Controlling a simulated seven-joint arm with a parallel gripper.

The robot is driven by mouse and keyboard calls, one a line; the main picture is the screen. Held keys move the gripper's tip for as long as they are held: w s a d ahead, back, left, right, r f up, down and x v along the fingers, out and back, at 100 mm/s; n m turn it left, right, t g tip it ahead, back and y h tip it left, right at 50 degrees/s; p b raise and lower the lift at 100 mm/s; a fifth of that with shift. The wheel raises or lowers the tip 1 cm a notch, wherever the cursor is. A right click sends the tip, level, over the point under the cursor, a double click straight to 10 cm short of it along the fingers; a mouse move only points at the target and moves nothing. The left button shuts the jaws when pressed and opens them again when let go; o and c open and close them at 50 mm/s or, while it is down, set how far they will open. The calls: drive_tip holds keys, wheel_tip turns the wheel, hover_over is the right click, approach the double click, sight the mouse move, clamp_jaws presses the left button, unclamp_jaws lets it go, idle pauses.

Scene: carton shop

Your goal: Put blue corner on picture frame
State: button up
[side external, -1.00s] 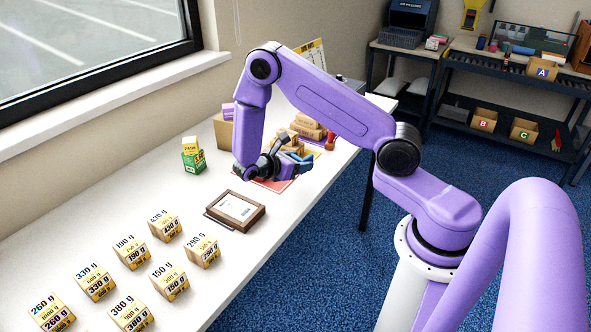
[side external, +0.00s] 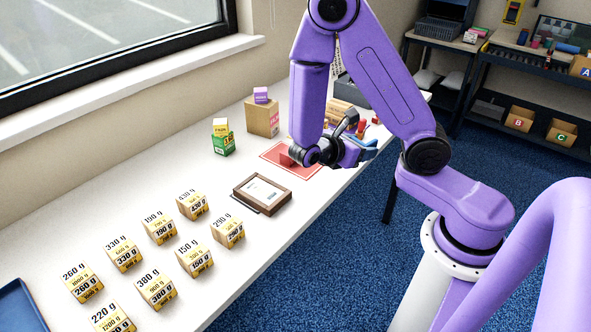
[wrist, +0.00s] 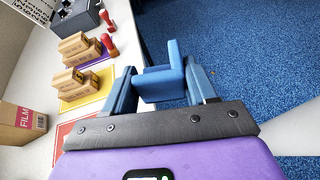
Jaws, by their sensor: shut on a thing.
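The blue corner (wrist: 160,82) is an L-shaped block, held between the two blue fingers of my gripper (wrist: 163,88) in the wrist view. In the side view my gripper (side external: 358,147) is above the far right edge of the table, beyond the red mat. The corner is hard to separate from the blue fingers there. The picture frame (side external: 279,206), brown with a white panel, lies flat on the table, nearer the camera and left of my gripper. My gripper is well apart from it. The frame is outside the wrist view.
Several weight-labelled boxes (side external: 158,291) stand in rows on the near table. A red mat (side external: 275,151), a film carton (side external: 262,120) and a green-yellow box stack (side external: 222,143) are farther back. Blue carpet is beyond the edge.

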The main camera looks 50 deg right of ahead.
drive_tip(key=w+a+r+n+t, duration=0.1)
drive_tip(key=w+a+n+t, duration=0.2)
drive_tip(key=a, duration=0.4)
drive_tip(key=w+a+r+n+t, duration=0.15)
drive_tip(key=a+n+t, duration=0.25)
drive_tip(key=a, duration=0.4)
hover_over(259, 195)
drive_tip(key=s, duration=0.1)
drive_tip(key=shift+y, duration=0.3)
wheel_tip(259, 195, down, 9)
drive_tip(key=shift+d+r, duration=0.15)
drive_tip(key=shift+r, duration=0.05)
drive_tip(key=shift+w+f, duration=0.5)
drive_tip(key=shift+f, duration=1.65)
drive_tip(key=shift+f, duration=0.1)
drive_tip(key=o, duration=1)
